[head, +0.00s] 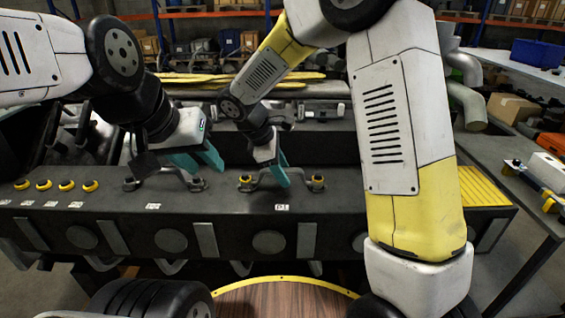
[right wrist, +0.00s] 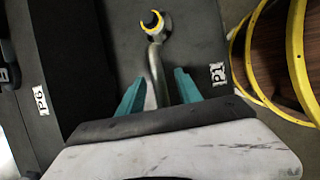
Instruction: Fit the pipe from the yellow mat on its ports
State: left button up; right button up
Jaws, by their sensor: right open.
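A grey bent pipe (head: 268,176) with yellow-ringed ends stands at the port fittings by the P1 label on the dark block. Whether its ends are fully seated is not clear. My right gripper (head: 283,172) is over it. In the right wrist view, the pipe (right wrist: 157,75) runs between the spread teal fingers of that gripper (right wrist: 160,92), with no clear contact. My left gripper (head: 208,172) is further left, its teal fingers apart, above another grey pipe (head: 160,174) with dark ends. The yellow mat (head: 485,187) shows bare at the block's right end; my right arm hides part of it.
Several yellow-ringed caps (head: 67,185) line the block's left end. A round wooden top with a yellow rim (head: 290,282) is in front of the block.

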jog(key=v, duration=0.7)
jog(key=shift+r, duration=0.4)
jog(key=shift+a, duration=0.15)
